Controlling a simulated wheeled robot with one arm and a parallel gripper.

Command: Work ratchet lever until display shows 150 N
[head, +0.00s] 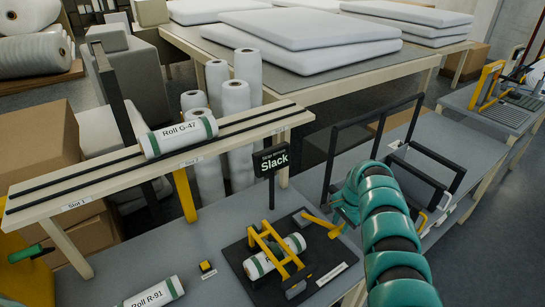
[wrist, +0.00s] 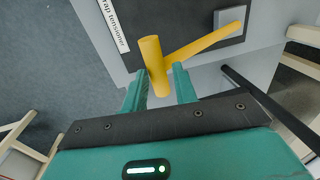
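The display sign (head: 271,163) stands on a post behind the strap tensioner and reads "Slack". The tensioner's dark base (head: 240,252) holds a white roll (head: 256,266) under a yellow frame (head: 272,240). The yellow ratchet lever (head: 318,222) sticks out at the base's right side. In the wrist view the lever's arm (wrist: 205,44) runs from a grey block to a thick yellow handle (wrist: 152,60). My gripper (wrist: 160,75) is open, its fingers either side of the handle's lower part, with a small gap on the right. In the head view my arm partly hides the gripper.
Roll R-91 (head: 152,294) lies on the bench at front left, near a small yellow-black block (head: 207,268). Roll G-47 (head: 178,135) rests on a raised rail shelf (head: 105,178). A black tubular frame (head: 335,150) stands behind my arm.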

